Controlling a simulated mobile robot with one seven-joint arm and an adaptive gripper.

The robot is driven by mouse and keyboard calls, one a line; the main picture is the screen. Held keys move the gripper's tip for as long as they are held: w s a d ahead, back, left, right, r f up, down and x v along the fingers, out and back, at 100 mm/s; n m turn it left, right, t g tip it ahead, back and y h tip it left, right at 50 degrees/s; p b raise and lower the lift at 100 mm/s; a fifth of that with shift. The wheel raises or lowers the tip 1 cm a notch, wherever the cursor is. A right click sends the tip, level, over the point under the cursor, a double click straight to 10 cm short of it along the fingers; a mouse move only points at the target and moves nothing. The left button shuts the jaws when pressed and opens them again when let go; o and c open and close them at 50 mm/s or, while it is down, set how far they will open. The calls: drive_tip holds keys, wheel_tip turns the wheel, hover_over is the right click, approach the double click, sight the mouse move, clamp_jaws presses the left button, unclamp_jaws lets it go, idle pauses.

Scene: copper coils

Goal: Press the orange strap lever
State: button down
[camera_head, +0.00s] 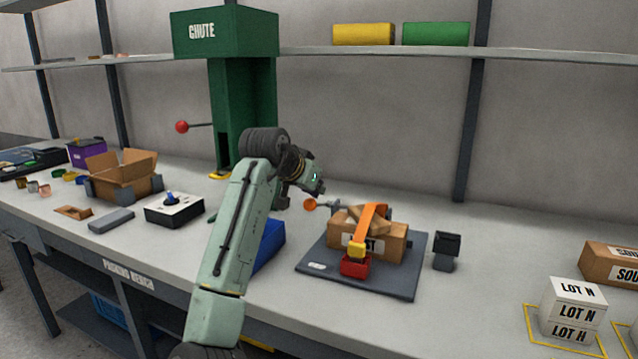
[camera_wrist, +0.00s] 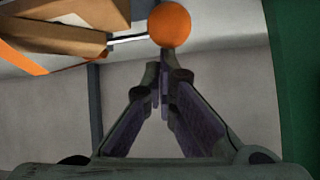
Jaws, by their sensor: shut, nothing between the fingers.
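The orange strap lever's round knob (camera_head: 310,204) sticks out to the left of a cardboard box (camera_head: 383,243) on a dark grey base plate (camera_head: 404,280). An orange strap (camera_head: 371,219) runs over the box to a yellow and red buckle (camera_head: 356,262) at its front. In the wrist view the orange knob (camera_wrist: 170,25) is large, just beyond my fingertips, on a thin pale rod. My gripper (camera_head: 318,188) is shut and empty, just above and near the knob. In the wrist view its fingertips (camera_wrist: 163,88) meet; I cannot tell whether they touch the knob.
A green chute (camera_head: 243,95) with a red-knobbed lever (camera_head: 182,127) stands behind my arm. A blue bin (camera_head: 270,243) is partly hidden by my arm. A small black block (camera_head: 446,246) stands right of the plate. White lot boxes (camera_head: 572,308) are at the front right.

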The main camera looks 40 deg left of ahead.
sight(313, 208)
drive_tip(key=f+t+b, duration=0.1)
drive_tip(key=b, duration=0.2)
drive_tip(key=s+f+t+b, duration=0.1)
drive_tip(key=f+b, duration=0.1)
drive_tip(key=b, duration=0.1)
drive_tip(key=s+f+t+b, duration=0.1)
drive_tip(key=f+b, duration=0.1)
drive_tip(key=b, duration=0.1)
drive_tip(key=shift+s+d+f+t+y, duration=0.1)
drive_tip(key=shift+s+d+t+y, duration=0.05)
drive_tip(key=shift+d+t+y, duration=0.15)
drive_tip(key=shift+s+f+t+b, duration=0.25)
drive_tip(key=shift+f+t+b, duration=0.15)
drive_tip(key=shift+t+b, duration=0.35)
wheel_tip(313, 208, up, 4)
drive_tip(key=w+p, duration=0.2)
drive_tip(key=p, duration=0.2)
drive_tip(key=b+v, duration=0.2)
drive_tip(key=v, duration=0.7)
drive_tip(key=shift+s+d+r, duration=0.25)
drive_tip(key=shift+s+d, duration=0.05)
drive_tip(key=shift+d, duration=0.05)
